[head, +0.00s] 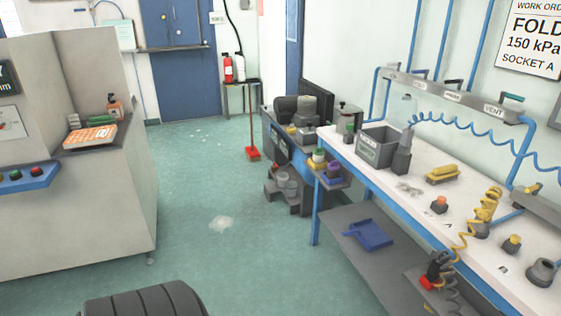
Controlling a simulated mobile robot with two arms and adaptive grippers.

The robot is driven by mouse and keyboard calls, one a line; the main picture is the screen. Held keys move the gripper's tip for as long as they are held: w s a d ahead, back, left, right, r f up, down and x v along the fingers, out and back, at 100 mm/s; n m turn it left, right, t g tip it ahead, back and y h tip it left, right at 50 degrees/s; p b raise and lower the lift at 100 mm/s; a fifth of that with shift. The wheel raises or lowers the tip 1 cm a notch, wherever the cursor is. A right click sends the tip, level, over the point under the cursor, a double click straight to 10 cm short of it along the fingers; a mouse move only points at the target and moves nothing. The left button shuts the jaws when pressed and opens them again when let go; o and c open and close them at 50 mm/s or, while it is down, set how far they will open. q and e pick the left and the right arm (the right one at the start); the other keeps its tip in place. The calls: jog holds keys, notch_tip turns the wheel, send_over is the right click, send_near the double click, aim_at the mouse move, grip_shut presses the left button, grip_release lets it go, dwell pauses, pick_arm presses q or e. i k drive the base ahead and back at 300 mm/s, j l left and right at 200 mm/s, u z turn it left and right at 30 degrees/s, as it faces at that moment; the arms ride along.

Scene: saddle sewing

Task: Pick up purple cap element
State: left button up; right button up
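Neither of my grippers is in view.
The white workbench (408,185) on blue legs carries a grey bin (377,151) and a yellow block (441,174). A purple-blue dustpan (369,234) lies on its lower shelf. A red broom (252,152) stands behind. The green floor (200,190) is largely open.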

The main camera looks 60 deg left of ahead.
aim_at(332, 170)
jog(key=u, duration=1.45)
